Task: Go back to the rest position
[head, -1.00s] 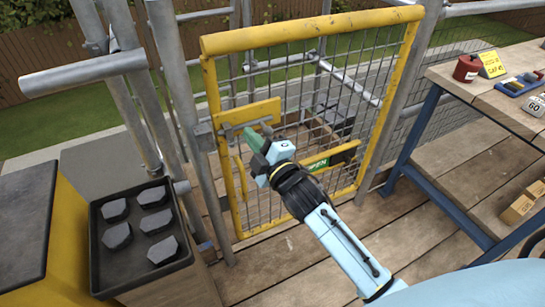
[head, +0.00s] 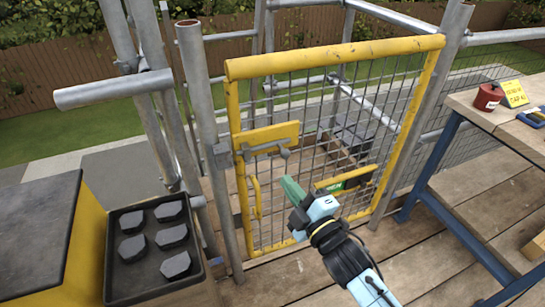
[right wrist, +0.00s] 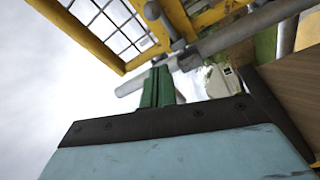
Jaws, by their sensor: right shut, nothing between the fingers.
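My right gripper (head: 291,190) is shut and empty, its green fingers together, in the head view in front of the lower part of a yellow mesh gate (head: 335,57). In the right wrist view the shut green fingers (right wrist: 158,88) point up toward yellow gate framing and grey tubes. The gate stands upright between scaffold posts, with a grey sliding bolt (head: 266,149) on its yellow plate. The gripper is below the bolt and looks apart from it. A yellow handle (head: 256,197) is left of the fingers. My left gripper is not in view.
A black tray (head: 113,287) with several grey hexagonal tiles stands at the lower left, beside a yellow box (head: 77,235). A workbench with blue legs (head: 430,167) is at the right, bearing a red tape roll (head: 488,97). Wooden decking lies between.

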